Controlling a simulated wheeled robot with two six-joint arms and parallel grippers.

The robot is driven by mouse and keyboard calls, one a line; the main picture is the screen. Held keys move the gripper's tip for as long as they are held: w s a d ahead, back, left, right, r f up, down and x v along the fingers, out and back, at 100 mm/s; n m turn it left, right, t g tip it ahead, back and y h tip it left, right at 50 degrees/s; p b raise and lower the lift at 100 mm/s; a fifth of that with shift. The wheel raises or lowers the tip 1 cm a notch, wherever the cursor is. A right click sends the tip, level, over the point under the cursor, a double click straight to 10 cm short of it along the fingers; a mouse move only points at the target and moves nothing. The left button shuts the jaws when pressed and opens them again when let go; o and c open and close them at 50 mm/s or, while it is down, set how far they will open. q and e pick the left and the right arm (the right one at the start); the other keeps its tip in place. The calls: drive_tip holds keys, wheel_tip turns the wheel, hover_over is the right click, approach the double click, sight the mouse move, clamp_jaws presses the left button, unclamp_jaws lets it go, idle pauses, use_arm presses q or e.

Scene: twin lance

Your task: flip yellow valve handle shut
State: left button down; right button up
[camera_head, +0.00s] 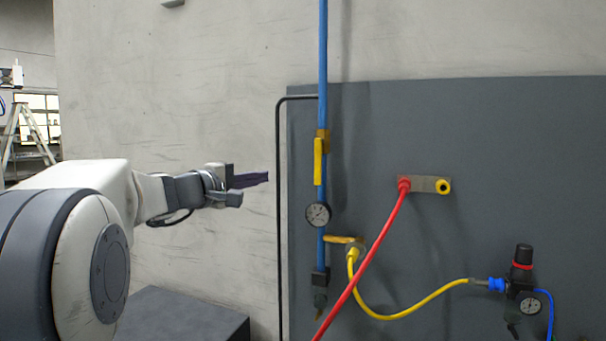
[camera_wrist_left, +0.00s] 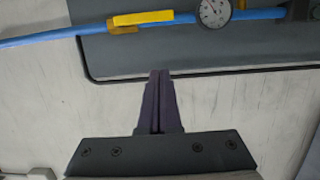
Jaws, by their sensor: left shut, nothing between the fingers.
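The yellow valve handle (camera_head: 318,162) is on the vertical blue pipe (camera_head: 323,60) in the head view. It hangs down along the pipe, parallel to it, below a brass valve body (camera_head: 323,140). In the left wrist view the handle (camera_wrist_left: 145,17) lies along the blue pipe near the top. My left gripper (camera_head: 267,178) is shut and empty, its dark purple fingers together. It is left of the handle and apart from it, at about the height of the handle's lower end. The fingers also show in the left wrist view (camera_wrist_left: 160,75). My right gripper is not in view.
A thin black pipe (camera_head: 280,220) runs along the grey panel's left edge, between my gripper and the handle. A round gauge (camera_head: 318,214) sits below the handle. A red hose (camera_head: 375,245) and a yellow hose (camera_head: 410,312) hang to the right.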

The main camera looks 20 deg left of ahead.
sight(319, 161)
use_arm(q)
drive_tip(key=shift+w, duration=0.1)
drive_tip(key=w+d+p, duration=0.7)
drive_tip(key=w, duration=0.2)
drive_tip(key=shift+w, duration=0.15)
